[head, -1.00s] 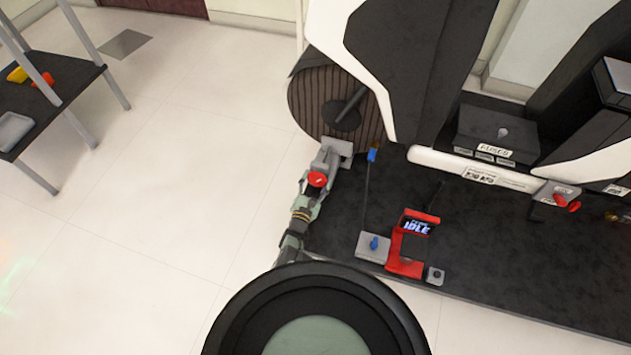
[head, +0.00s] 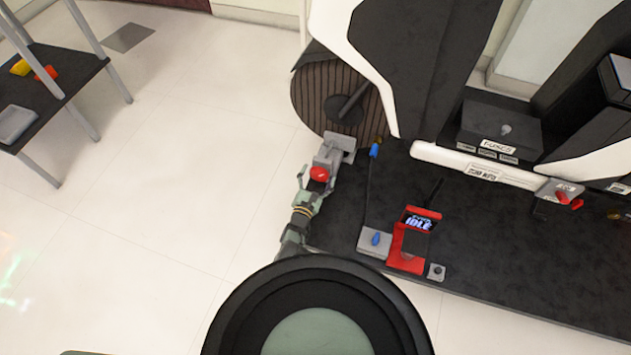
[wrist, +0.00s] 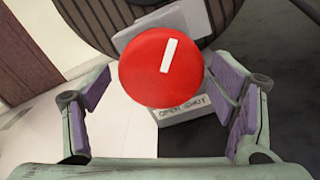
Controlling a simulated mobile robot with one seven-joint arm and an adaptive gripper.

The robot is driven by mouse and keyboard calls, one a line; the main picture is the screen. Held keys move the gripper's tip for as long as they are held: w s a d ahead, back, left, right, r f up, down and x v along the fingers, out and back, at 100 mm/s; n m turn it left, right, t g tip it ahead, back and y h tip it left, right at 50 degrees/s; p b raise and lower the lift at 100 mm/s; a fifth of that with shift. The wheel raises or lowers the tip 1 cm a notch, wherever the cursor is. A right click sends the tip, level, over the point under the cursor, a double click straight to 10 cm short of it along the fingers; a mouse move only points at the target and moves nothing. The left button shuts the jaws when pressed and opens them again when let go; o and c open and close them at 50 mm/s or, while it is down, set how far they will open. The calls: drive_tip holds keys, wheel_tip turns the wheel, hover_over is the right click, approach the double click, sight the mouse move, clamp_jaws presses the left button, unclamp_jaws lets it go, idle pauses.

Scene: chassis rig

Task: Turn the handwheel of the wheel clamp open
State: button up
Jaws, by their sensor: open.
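The handwheel (wrist: 160,68) is a red disc with a white bar tilted a little right of upright. It also shows in the head view (head: 319,174), where the bar cannot be made out. It sits on the grey wheel clamp (head: 335,148) beside the big ribbed wheel. A plate below it reads OPEN and SHUT (wrist: 184,106). My gripper (wrist: 167,88) is open. Its purple-padded fingers stand on either side of the handwheel, with a gap on the left and a smaller one on the right. Neither finger visibly touches it.
The large wheel (head: 330,85) and white-black chassis body rise behind the clamp. On the dark platform (head: 470,240), a red stand with an IDLE display (head: 418,222) and a blue knob (head: 376,239) lie right of my arm. Floor at left is clear up to a dark table (head: 60,100).

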sight(317, 177)
drive_tip(key=shift+s+a, duration=0.25)
drive_tip(key=shift+a, duration=0.15)
drive_tip(key=shift+s+a+f, duration=0.1)
drive_tip(key=shift+s+a, duration=0.1)
drive_tip(key=shift+s, duration=0.25)
drive_tip(key=shift+s+d, duration=0.15)
drive_tip(key=shift+s, duration=0.25)
drive_tip(key=shift+v, duration=1.9)
drive_tip(key=shift+s, duration=0.6)
